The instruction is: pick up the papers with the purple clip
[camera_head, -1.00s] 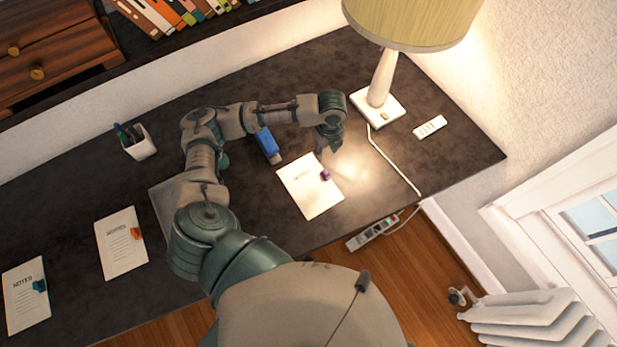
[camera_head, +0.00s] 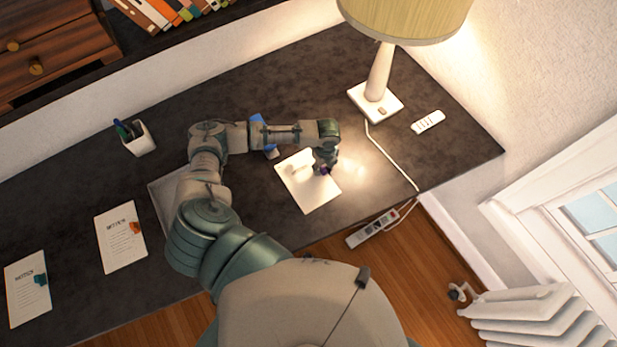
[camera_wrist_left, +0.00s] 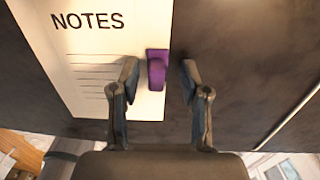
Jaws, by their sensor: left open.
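The papers with the purple clip (camera_head: 308,190) lie flat on the dark desk (camera_head: 400,155) near the lamp. In the left wrist view the white papers (camera_wrist_left: 95,60) show the word NOTES and ruled lines. The purple clip (camera_wrist_left: 157,70) sits on their edge. My left gripper (camera_head: 324,170) is over the clip in the head view, hiding most of it. In the left wrist view my left gripper (camera_wrist_left: 157,80) is open, with the clip between its two fingers and a gap on each side. My right gripper is not in view.
Papers with an orange clip (camera_head: 118,240) and papers with a teal clip (camera_head: 27,290) lie to the left. A blue object (camera_head: 258,120) is partly behind my arm. The lamp (camera_head: 378,85), its cord and a white remote-like object (camera_head: 428,122) are to the right.

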